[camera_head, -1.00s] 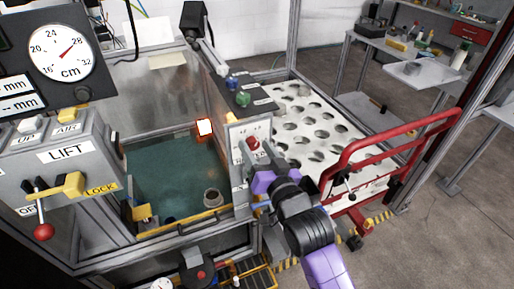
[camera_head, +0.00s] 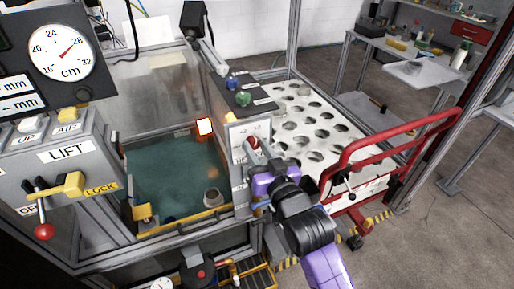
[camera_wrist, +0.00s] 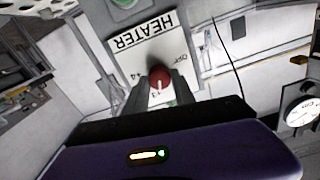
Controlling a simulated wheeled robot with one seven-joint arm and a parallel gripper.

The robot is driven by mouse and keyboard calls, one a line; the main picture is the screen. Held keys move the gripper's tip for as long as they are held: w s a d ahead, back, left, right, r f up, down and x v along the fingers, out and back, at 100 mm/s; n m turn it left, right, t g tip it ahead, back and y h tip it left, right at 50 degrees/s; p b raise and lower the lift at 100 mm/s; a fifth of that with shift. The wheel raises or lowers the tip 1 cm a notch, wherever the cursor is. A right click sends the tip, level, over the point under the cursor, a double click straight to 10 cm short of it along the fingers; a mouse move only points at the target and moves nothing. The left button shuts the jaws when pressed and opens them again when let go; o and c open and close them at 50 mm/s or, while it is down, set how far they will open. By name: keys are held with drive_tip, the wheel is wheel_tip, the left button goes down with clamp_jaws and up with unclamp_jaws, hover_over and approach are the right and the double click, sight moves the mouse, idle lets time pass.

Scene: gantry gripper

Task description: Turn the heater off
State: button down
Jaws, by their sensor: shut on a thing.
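The heater's red knob (camera_wrist: 159,77) sits on a white plate (camera_wrist: 140,48) marked HEATER, with OFF and numbers around the knob. A pale mark on the knob faces the 3 side in the wrist view. My gripper (camera_wrist: 160,90) is shut on the red knob, one finger on each side. In the head view the red knob (camera_head: 253,143) shows at the upright panel (camera_head: 238,150), with my gripper (camera_head: 259,157) against it; the fingertips are partly hidden. A heater element (camera_head: 204,127) glows orange-white at the tank's back corner.
Blue and green knobs (camera_head: 238,90) sit above. A perforated white table (camera_head: 315,130) and red rail (camera_head: 400,140) stand to the right.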

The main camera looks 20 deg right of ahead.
drive_tip(key=n, duration=0.6)
drive_tip(key=shift+a+p, duration=0.1)
drive_tip(key=shift+p, duration=0.2)
drive_tip(key=n+p, duration=0.1)
drive_tip(key=n, duration=0.4)
drive_tip(key=shift+n, duration=0.4)
drive_tip(key=n+p, duration=0.2)
drive_tip(key=n, duration=0.4)
drive_tip(key=shift+a, duration=0.1)
drive_tip(key=shift+f+n+p, duration=0.1)
drive_tip(key=shift+n+p, duration=1.25)
drive_tip(key=shift+n, duration=0.65)
drive_tip(key=shift+f, duration=0.1)
drive_tip(key=c, duration=1.1)
unclamp_jaws()
drive_tip(key=shift+o, duration=0.2)
